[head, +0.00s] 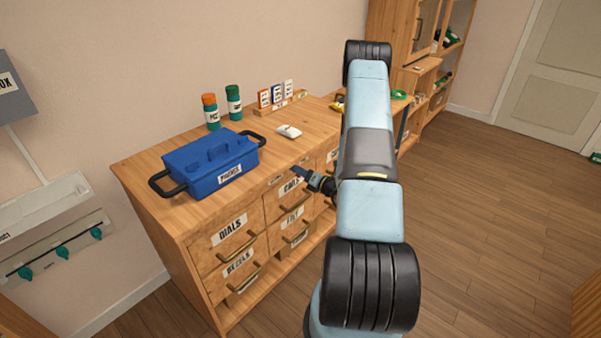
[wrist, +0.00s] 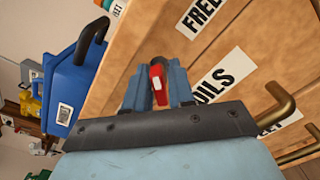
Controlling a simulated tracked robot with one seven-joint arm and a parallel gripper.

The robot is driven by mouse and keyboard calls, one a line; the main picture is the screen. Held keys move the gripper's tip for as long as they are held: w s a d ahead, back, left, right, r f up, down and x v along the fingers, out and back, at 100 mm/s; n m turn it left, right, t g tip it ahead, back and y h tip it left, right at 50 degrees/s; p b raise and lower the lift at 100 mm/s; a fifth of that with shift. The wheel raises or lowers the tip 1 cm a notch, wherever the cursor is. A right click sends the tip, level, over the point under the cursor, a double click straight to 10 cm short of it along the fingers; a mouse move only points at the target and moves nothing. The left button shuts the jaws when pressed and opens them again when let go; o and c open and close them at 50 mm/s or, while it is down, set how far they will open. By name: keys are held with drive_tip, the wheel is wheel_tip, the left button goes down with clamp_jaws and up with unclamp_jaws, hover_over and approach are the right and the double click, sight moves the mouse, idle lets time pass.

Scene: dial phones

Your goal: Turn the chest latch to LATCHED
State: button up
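The wooden chest of drawers (head: 190,229) stands against the wall, with labelled drawers on its front. A small red latch handle with a white mark (wrist: 158,82) shows in the wrist view, on a dark mount on the chest front. My gripper (wrist: 159,92) has its two blue fingers apart, one on each side of the red handle. I cannot tell whether they press on it. In the head view my gripper (head: 301,174) is at the chest's front, just below the top edge, and the latch is not discernible there. No latch position label is readable.
A blue toolbox (head: 205,165) with black handles sits on the chest top, with orange-capped (head: 211,111) and green-capped (head: 234,103) bottles behind it. A white device (head: 289,131) lies beside it. Brass drawer handles (wrist: 280,104) project near my gripper. Floor to the right is clear.

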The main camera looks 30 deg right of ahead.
drive_tip(key=shift+w, duration=0.1)
drive_tip(key=shift+c, duration=0.3)
clamp_jaws()
drive_tip(key=shift+n, duration=0.3)
drive_tip(key=n, duration=0.8)
drive_tip(key=shift+a, duration=0.1)
drive_tip(key=n, duration=0.4)
drive_tip(key=shift+s+a+n, duration=0.1)
drive_tip(key=shift+s+n, duration=0.1)
drive_tip(key=shift+n, duration=0.1)
drive_tip(key=shift+f+n, duration=0.1)
drive_tip(key=shift+n, duration=2.2)
drive_tip(key=shift+s+a, duration=0.1)
